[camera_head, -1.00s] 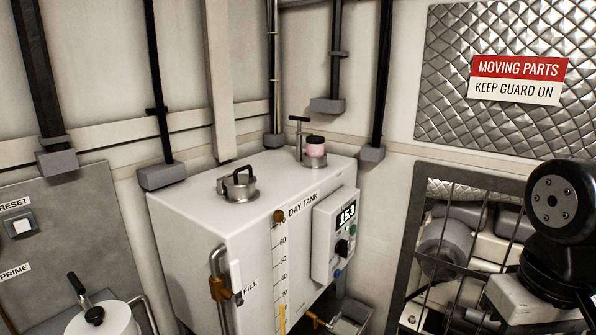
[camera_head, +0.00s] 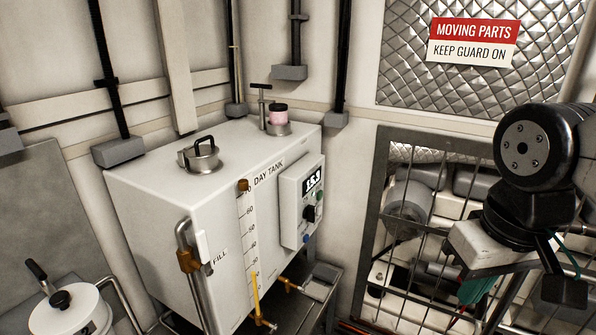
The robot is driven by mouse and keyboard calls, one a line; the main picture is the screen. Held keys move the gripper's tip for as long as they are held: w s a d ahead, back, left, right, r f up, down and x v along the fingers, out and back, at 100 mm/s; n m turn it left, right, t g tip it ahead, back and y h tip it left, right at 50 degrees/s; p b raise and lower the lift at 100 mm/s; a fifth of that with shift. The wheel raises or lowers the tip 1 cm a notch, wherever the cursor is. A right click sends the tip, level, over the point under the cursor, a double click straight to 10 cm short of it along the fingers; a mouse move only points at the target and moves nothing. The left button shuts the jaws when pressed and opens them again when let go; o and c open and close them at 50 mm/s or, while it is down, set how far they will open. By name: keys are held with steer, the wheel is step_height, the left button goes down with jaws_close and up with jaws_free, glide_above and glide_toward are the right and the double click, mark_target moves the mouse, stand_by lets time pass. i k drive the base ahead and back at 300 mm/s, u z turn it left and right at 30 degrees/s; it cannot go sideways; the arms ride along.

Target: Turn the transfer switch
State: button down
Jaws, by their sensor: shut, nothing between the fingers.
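The day tank (camera_head: 150,215) is a white box left of centre, with a control box (camera_head: 290,208) on its right face. The knob's label and exact setting are too small to read. My arm (camera_head: 525,150) is at the right edge, well apart from the control box. I cannot make out my gripper's fingers.
A barred guard (camera_head: 379,200) covers machinery at the right, behind my arm. A sight tube (camera_head: 255,295) and brass valves stand at the tank's front and lower side. A white canister (camera_head: 75,310) is at the lower left. The space before the control box looks clear.

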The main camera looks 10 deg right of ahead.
mark_target(308, 214)
steer(key=u, duration=0.05)
steer(key=k, duration=0.5)
steer(key=u, duration=0.75)
steer(key=i, duration=0.75)
steer(key=z, duration=0.8)
